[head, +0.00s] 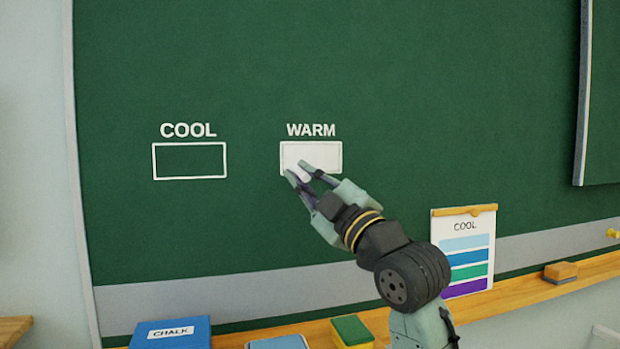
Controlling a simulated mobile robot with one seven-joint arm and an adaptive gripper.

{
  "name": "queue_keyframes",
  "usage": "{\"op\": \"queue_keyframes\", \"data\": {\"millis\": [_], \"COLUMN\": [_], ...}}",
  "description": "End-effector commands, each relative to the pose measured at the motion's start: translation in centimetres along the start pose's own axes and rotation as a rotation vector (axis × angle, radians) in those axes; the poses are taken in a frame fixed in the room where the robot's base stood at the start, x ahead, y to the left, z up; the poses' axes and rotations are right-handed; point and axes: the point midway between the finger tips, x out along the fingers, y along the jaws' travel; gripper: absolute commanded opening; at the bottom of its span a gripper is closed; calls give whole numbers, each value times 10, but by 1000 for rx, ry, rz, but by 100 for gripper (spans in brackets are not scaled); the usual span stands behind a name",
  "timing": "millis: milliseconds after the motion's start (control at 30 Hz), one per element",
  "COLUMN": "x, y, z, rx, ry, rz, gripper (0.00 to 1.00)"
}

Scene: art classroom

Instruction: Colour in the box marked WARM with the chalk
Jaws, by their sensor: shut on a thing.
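The box marked WARM (325,152) is on the green board, right of the box marked COOL (189,161). Its inside looks filled white nearly to the outline; the part behind my fingers is hidden. The COOL box shows bare green inside its white outline. My gripper (298,170) is at the lower left part of the WARM box. It is shut on the chalk (304,174), of which only a small pale bit shows between the fingers. I cannot tell whether the chalk tip touches the board.
A wooden ledge (515,292) runs below the board. On it are a blue box labelled CHALK (172,334), a green and yellow block (352,332) and an eraser (560,271). A COOL colour card (465,233) hangs right of my arm. The board's middle is clear.

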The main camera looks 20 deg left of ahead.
Motion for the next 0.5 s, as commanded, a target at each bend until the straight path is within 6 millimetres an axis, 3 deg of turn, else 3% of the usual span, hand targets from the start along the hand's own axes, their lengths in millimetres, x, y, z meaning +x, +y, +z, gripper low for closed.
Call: {"op": "queue_keyframes", "data": {"millis": [500], "x": [3], "y": [-6], "z": [-9], "rx": [0], "ry": [2], "rz": [-2], "gripper": [0]}}
